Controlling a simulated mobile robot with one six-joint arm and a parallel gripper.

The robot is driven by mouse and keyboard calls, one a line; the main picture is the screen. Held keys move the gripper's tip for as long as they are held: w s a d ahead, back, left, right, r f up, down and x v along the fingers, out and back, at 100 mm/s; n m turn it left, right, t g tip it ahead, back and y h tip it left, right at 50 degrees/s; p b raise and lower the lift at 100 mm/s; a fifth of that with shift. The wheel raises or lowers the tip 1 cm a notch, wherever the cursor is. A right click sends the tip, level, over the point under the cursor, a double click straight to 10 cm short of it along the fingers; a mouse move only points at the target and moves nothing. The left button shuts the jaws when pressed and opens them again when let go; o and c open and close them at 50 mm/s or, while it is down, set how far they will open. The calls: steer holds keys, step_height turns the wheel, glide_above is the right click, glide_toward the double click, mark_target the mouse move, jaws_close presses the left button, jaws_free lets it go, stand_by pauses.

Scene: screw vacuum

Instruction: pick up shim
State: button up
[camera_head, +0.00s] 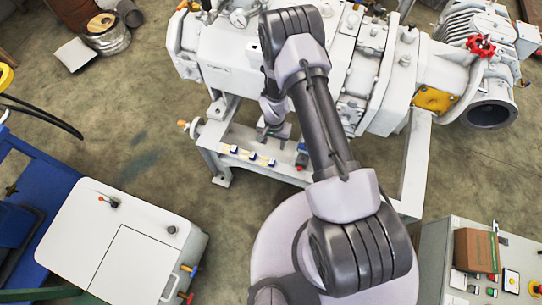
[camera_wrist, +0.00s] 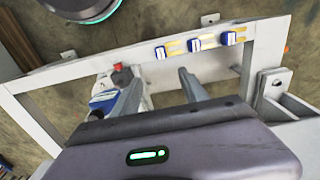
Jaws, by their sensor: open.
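Three small pieces, each a yellow tab with a blue-and-white end, lie in a row on the white frame rail; they look like the shims. In the wrist view they are the left shim (camera_wrist: 161,52), middle shim (camera_wrist: 194,44) and right shim (camera_wrist: 229,38). In the head view the row shows as one shim (camera_head: 233,149), another shim (camera_head: 252,156) and a third shim (camera_head: 270,162). My gripper (camera_wrist: 160,77) is open with nothing between its fingers, apart from the row. In the head view my gripper (camera_head: 273,131) is partly hidden by my arm.
The white rail (camera_wrist: 130,63) belongs to the frame under a large grey-white pump (camera_head: 225,65). A blue-and-white item (camera_wrist: 103,97) and a small red part (camera_wrist: 117,68) sit close beside my left finger in the wrist view. A white cabinet (camera_head: 80,230) stands lower left.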

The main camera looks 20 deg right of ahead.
steer(key=b, duration=0.4)
glide_above(272, 161)
steer(key=f, duration=1)
steer(key=shift+w+d+f, duration=0.2)
steer(key=shift+w+d, duration=0.05)
steer(key=shift+d, duration=0.1)
steer(key=f, duration=0.1)
steer(key=f+b, duration=0.1)
steer(key=f, duration=0.1)
steer(key=f+b, duration=0.1)
steer(key=f, duration=0.1)
steer(key=shift+s+a+f, duration=0.2)
steer(key=shift+a, duration=0.15)
steer(key=shift+r, duration=0.15)
steer(key=shift+c, duration=1.1)
jaws_close()
